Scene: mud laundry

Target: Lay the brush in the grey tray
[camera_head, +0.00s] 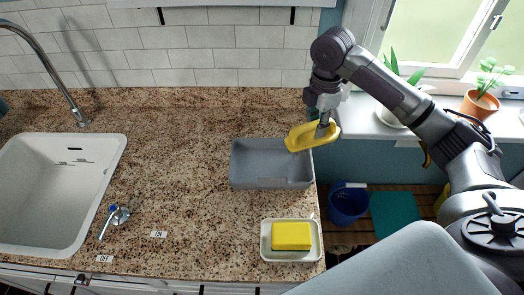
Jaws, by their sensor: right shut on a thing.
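The grey tray (236,172) stands on the granite counter near its right end, and its visible inside is empty. My right gripper (324,124) is shut on a yellow oval object (302,139), which appears to be the brush. It holds the brush in the air, overlapping the tray's back right corner in the camera_head view. The brush's underside is hidden, and its exact height above the tray is hard to tell. My left gripper is out of view.
A yellow sponge (291,235) sits in a white dish (266,251) in front of the tray. A white sink (104,187) and tap (62,88) are at left. Potted plants (480,104) stand on the windowsill at right. The counter left of the tray is clear.

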